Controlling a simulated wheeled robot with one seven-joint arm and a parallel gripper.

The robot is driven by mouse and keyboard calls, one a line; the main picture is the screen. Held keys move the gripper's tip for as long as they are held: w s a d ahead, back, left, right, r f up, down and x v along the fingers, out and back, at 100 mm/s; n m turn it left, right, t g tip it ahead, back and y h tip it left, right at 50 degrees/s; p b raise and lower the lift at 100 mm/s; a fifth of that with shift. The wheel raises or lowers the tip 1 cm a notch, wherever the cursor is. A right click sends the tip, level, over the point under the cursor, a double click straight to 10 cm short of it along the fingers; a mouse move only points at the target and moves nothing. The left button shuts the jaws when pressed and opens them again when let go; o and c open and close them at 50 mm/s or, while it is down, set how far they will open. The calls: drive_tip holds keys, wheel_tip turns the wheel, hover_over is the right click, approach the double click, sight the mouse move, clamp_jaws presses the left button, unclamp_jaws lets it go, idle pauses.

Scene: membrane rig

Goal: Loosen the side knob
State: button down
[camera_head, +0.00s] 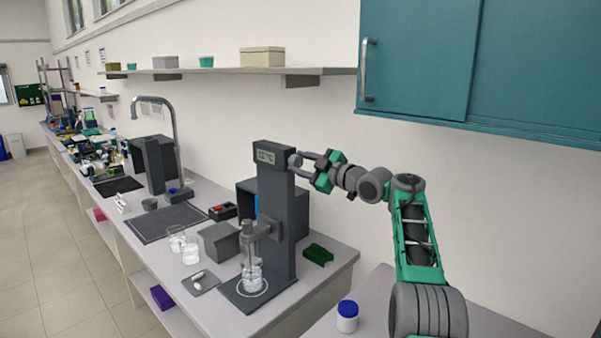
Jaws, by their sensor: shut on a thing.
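The membrane rig is a dark grey column (275,215) with a small display (265,156) at its top, standing on a dark base plate near the end of the bench. The side knob (295,160) is a small grey round part on the right side of the column's top. My gripper (302,161) reaches in from the right, with its fingers shut on the knob. The fingers partly hide the knob. A clamp arm (258,231) on the column holds a clear glass vessel (252,272) above the base plate.
A grey box (219,242), glass beakers (190,250) and a small grey tray (201,283) stand left of the rig. A green block (319,254) lies to its right. A blue-capped jar (347,316) stands in front. Teal cabinets (480,70) hang above my arm.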

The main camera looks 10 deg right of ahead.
drive_tip(key=n+b, duration=0.1)
drive_tip(key=n, duration=0.4)
drive_tip(key=shift+f+n+b, duration=0.1)
drive_tip(key=shift+n+b, duration=0.2)
drive_tip(key=shift+b, duration=0.05)
drive_tip(key=n, duration=0.5)
drive_tip(key=shift+n+b, duration=0.3)
drive_tip(key=shift+b, duration=0.05)
drive_tip(key=shift+a, duration=0.1)
drive_tip(key=c, duration=0.9)
unclamp_jaws()
